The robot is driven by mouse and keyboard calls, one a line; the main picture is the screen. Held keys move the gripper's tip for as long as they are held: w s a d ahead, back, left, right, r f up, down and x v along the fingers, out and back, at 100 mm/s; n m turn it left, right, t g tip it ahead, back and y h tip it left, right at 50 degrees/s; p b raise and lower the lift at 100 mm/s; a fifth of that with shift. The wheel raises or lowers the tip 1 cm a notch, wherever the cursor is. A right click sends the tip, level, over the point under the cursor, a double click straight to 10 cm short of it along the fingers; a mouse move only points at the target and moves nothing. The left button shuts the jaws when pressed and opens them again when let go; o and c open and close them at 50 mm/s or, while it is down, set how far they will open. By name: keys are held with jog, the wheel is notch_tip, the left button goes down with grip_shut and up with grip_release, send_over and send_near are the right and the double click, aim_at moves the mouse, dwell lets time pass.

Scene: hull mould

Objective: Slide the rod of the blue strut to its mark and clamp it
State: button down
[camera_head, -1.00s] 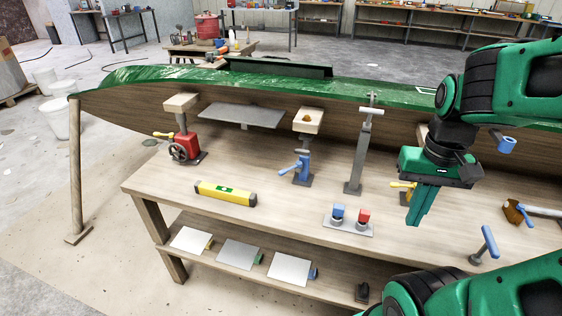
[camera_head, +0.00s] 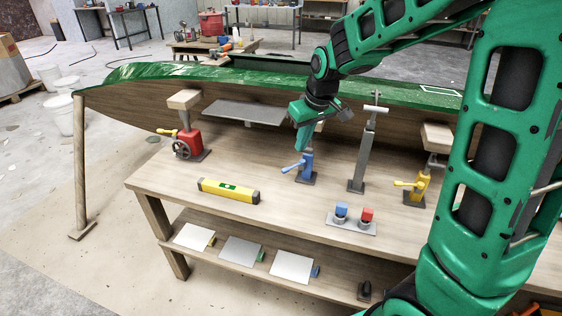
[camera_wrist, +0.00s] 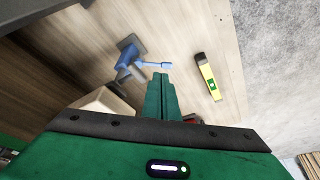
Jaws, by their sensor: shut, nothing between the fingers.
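The blue strut (camera_head: 306,166) stands upright on the bench below the hull, with its blue clamp lever (camera_head: 292,167) pointing left in the head view. Its top and wooden pad are largely hidden behind my gripper (camera_head: 299,147). My gripper is shut and empty, pointing down, just above and beside the strut's upper part. In the wrist view the blue strut (camera_wrist: 127,58) lies beyond my fingertips (camera_wrist: 160,77), and its lever (camera_wrist: 152,64) ends close to them. I cannot tell whether they touch. The mark on the rod is not discernible.
A red strut with a handwheel (camera_head: 187,145) stands left, a grey T-handled post (camera_head: 362,150) right, and a yellow strut (camera_head: 419,185) farther right. A yellow level (camera_head: 228,191) and a plate with blue and red knobs (camera_head: 351,223) lie in front. The bench between is clear.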

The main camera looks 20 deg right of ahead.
aim_at(293, 167)
jog(key=w+a+f, duration=0.2)
jog(key=w+f, duration=0.1)
jog(key=f, duration=0.2)
jog(key=w+a+f+n, duration=0.1)
jog(key=w+f, duration=0.2)
jog(key=f, duration=0.2)
jog(key=shift+a, duration=0.4)
jog(key=shift+s+a, duration=0.1)
